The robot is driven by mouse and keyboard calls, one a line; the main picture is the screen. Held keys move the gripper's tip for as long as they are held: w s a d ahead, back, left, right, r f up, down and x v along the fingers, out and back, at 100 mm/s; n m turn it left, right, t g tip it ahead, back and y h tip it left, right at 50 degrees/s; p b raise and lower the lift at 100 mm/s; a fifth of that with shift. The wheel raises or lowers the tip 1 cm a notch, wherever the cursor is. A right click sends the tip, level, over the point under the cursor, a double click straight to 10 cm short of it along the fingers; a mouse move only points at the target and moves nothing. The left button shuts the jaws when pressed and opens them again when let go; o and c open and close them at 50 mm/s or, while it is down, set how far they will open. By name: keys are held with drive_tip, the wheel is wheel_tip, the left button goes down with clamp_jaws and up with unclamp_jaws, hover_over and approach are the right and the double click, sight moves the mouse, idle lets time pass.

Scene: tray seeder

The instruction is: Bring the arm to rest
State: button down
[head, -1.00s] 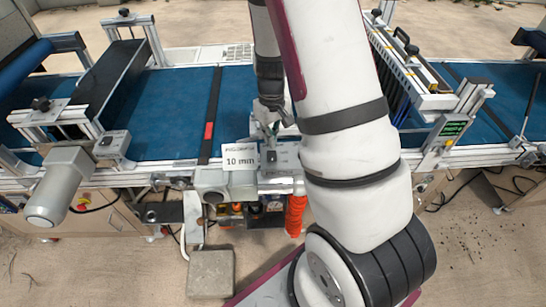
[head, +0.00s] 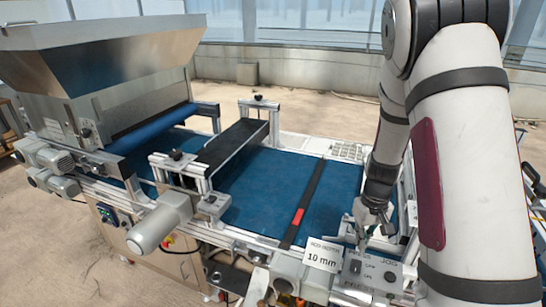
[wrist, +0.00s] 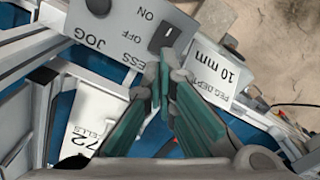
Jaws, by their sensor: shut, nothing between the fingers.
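My gripper (head: 372,226) is shut and empty, just above and behind the grey control box (head: 372,276) at the front edge of the machine. In the wrist view its green-padded fingers (wrist: 163,68) point toward the box's face (wrist: 125,30), marked ON, OFF and PRESS JOG. The tips appear close to the dark rocker switch (wrist: 168,33); I cannot tell whether they touch it. My arm fills the right side of the head view and hides part of the machine there.
A white "10 mm" card (head: 323,257) stands beside the box, and shows in the wrist view (wrist: 203,68). The blue belt (head: 262,195) runs left under a black crossbar (head: 232,143) toward a large metal hopper (head: 100,50). A grey motor (head: 158,222) juts out in front.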

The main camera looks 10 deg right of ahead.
drive_tip(key=s+a+r+t+b, duration=0.1)
drive_tip(key=s+a+r, duration=0.1)
drive_tip(key=a+r, duration=0.5)
drive_tip(key=s+a+r+t, duration=0.15)
drive_tip(key=a+r, duration=0.25)
drive_tip(key=r, duration=0.8)
drive_tip(key=s+a+r+t, duration=0.1)
drive_tip(key=s+a+r, duration=0.1)
drive_tip(key=s+r, duration=0.2)
drive_tip(key=s+a+r+t+b, duration=0.1)
drive_tip(key=s+a+r+t, duration=0.1)
drive_tip(key=s, duration=0.6)
wheel_tip(320, 180, up, 2)
drive_tip(key=shift+s+a+n, duration=0.2)
drive_tip(key=shift+a+n, duration=0.2)
drive_tip(key=shift+a, duration=0.15)
